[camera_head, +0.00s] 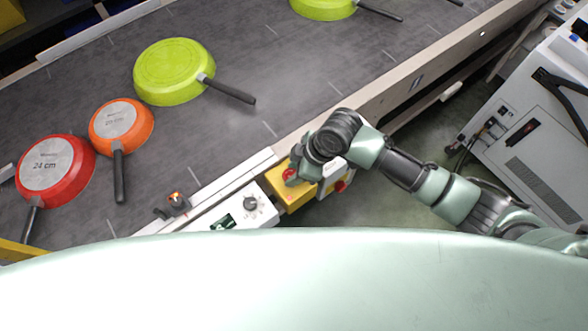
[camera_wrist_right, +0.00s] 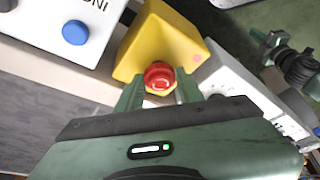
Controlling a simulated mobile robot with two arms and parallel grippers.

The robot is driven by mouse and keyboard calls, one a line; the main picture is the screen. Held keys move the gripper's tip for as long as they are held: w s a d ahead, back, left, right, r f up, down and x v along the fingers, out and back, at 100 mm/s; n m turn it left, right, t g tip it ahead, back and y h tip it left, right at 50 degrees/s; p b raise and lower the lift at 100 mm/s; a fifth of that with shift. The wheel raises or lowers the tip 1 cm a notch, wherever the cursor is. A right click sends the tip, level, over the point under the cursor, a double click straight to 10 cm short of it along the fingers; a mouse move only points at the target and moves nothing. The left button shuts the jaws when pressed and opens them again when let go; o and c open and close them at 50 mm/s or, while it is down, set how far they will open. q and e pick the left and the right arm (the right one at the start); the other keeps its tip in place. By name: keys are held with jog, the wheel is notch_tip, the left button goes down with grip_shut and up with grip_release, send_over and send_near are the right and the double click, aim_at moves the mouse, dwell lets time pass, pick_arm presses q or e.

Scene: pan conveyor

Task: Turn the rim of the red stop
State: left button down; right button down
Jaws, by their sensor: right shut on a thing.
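The red stop (camera_wrist_right: 159,77) is a round red button on a yellow box (camera_wrist_right: 176,36) in the right wrist view. In the head view the red stop (camera_head: 289,174) shows partly beside my right gripper (camera_head: 297,176), on the yellow box (camera_head: 285,189) at the conveyor's near edge. In the right wrist view the fingers of my right gripper (camera_wrist_right: 159,91) stand on both sides of the red stop, shut on its rim. My left gripper is not in view.
The conveyor (camera_head: 240,125) carries upturned pans: a green one (camera_head: 174,70), an orange one (camera_head: 121,124) and a red one (camera_head: 55,170). A white panel with a dark knob (camera_head: 250,203) adjoins the yellow box. A grey cabinet (camera_head: 535,130) stands at the right.

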jog(key=m+p, duration=0.2)
jog(key=m+t+p, duration=0.1)
jog(key=m+p, duration=0.1)
jog(key=p, duration=0.1)
jog(key=m+t+h+p, duration=0.1)
jog(key=m+p, duration=0.1)
jog(key=p, duration=0.1)
jog(key=shift+s+a+r, duration=0.2)
jog(key=shift+s+r, duration=0.1)
jog(key=shift+s, duration=0.05)
jog(key=shift+f+m+t+h+p, duration=0.1)
jog(key=shift+m+t+h+p, duration=0.25)
jog(key=shift+m+p, duration=0.7)
jog(key=shift+f+m+t+p, duration=0.15)
jog(key=shift+m+t+p, duration=0.2)
jog(key=shift+m+p, duration=0.45)
jog(key=shift+f+h, duration=0.1)
jog(key=shift+h, duration=0.15)
jog(key=c, duration=0.9)
grip_release()
jog(key=b+v, duration=0.1)
jog(key=v, duration=0.7)
jog(key=shift+f, duration=0.1)
